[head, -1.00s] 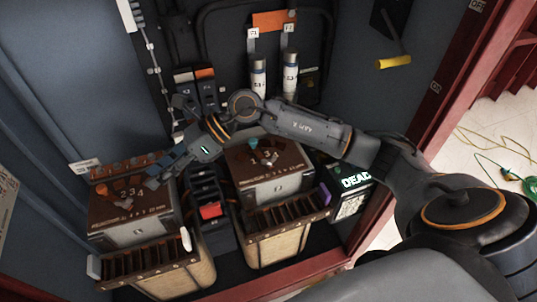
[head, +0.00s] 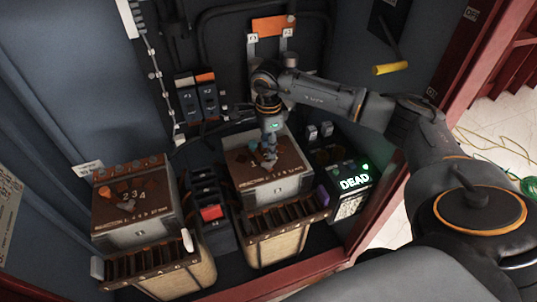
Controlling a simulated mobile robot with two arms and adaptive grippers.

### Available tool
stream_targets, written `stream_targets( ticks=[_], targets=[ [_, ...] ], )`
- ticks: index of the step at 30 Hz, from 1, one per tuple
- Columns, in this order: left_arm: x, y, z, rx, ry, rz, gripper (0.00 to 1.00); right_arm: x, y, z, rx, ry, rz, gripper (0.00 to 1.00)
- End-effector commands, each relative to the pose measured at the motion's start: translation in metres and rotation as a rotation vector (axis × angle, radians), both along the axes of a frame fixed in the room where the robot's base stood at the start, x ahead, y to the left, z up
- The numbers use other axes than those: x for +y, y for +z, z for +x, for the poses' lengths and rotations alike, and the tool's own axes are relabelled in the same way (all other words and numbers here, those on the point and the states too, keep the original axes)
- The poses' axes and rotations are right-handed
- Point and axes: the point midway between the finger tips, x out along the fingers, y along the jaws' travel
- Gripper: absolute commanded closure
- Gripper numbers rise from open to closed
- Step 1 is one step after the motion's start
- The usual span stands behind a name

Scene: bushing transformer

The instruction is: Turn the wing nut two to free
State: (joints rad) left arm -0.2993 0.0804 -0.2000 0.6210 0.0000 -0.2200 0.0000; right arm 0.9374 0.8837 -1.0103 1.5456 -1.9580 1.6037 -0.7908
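Two brown-topped transformer boxes stand in the cabinet. The left box (head: 137,231) has a row of orange-brown parts along its back edge, the marks 2 3 4 and a small orange wing-shaped piece on top. The right box (head: 283,192) has small brown pieces on its top. My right gripper (head: 269,158) points down over the top of the right box, at or just above its small pieces. Its fingers are small and dark here, and I cannot tell if they are open or shut. The wing nut two cannot be singled out. My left gripper is not in view.
A lit DEAD box (head: 354,182) stands right of the right box. A unit with a red switch (head: 211,212) sits between the boxes. A yellow handle (head: 390,68) is on the right wall. The red cabinet frame (head: 425,110) borders the right side.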

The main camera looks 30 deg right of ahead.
Motion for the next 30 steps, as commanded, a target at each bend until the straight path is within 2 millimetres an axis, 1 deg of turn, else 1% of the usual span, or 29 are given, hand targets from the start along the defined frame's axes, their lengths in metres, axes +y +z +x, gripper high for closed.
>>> stream_targets(
  ticks=[1,3,6,9,14,21,22,23,24,26,30],
  targets=[
    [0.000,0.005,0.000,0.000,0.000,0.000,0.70,0.000,-0.009,-0.001,0.006,-0.001,0.001,0.70],
    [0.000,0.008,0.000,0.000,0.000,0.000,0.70,0.001,-0.023,-0.001,0.005,-0.001,0.001,0.70],
    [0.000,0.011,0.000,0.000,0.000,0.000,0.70,0.001,-0.038,-0.001,0.004,-0.001,0.001,0.70],
    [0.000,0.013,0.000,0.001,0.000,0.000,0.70,0.001,-0.049,0.000,0.002,0.000,0.001,0.70],
    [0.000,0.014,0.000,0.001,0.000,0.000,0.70,0.001,-0.057,0.000,0.000,0.000,0.002,0.70],
    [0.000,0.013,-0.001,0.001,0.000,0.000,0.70,0.001,-0.058,0.000,0.000,0.000,0.002,0.70],
    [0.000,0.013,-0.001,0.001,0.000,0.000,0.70,0.001,-0.058,0.000,0.000,0.000,0.002,0.74],
    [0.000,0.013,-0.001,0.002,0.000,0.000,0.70,0.001,-0.057,0.000,0.000,0.000,0.002,0.80],
    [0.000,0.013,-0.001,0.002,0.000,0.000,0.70,0.001,-0.057,0.000,0.000,0.000,0.002,0.88],
    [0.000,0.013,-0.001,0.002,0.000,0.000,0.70,0.001,-0.057,0.000,0.000,0.000,0.002,1.00],
    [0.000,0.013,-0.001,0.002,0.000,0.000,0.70,0.001,-0.057,0.000,0.000,0.000,0.002,1.00]
  ],
)
